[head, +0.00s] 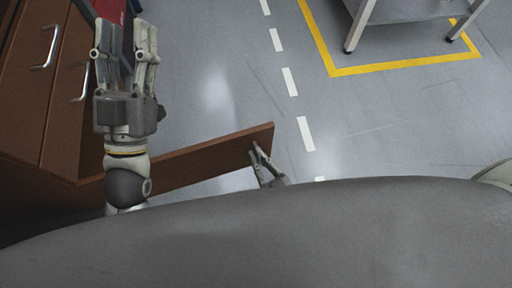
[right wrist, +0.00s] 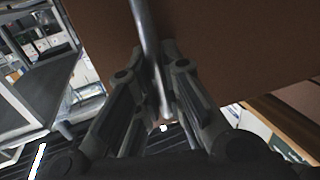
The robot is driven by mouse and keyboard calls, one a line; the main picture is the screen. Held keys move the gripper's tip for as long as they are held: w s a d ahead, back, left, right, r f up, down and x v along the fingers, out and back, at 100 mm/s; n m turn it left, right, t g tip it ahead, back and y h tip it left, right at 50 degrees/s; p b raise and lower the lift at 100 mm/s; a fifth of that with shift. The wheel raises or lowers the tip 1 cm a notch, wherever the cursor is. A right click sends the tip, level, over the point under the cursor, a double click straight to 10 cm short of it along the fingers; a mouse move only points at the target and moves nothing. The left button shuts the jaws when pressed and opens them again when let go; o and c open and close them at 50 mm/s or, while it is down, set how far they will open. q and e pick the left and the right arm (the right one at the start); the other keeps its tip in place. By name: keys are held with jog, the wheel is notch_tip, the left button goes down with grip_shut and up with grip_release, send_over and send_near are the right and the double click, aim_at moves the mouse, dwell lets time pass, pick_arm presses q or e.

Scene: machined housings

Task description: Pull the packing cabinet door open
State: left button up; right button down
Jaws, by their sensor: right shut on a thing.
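The brown packing cabinet (head: 28,110) stands at the left of the head view. Its door (head: 205,163) stands swung out from the cabinet, seen edge-on from above. In the right wrist view the door's brown face (right wrist: 230,45) fills the upper part, with a metal bar handle (right wrist: 146,35) running down between the fingers. My right gripper (head: 260,153) is at the door's free end and is shut on that handle (right wrist: 160,98). My left gripper (head: 126,38) is open and empty, in front of the cabinet's other fronts, apart from the door. My body hides part of the right arm.
Two other fronts on the cabinet have metal handles (head: 47,48). A red object (head: 112,12) is behind my left gripper. A grey metal table (head: 410,10) stands inside yellow floor lines at the upper right. The grey floor (head: 400,120) right of the door is clear.

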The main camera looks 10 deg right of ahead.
pick_arm(q)
jog(key=shift+w+f, duration=0.25)
jog(key=shift+f, duration=0.05)
pick_arm(e)
jog(key=shift+s, duration=0.2)
jog(key=c, duration=1.5)
grip_release()
jog(key=shift+s, duration=0.2)
jog(key=v, duration=1.1)
jog(key=shift+s+d, duration=0.2)
jog(key=shift+s, duration=0.15)
pick_arm(q)
jog(key=shift+s, duration=0.1)
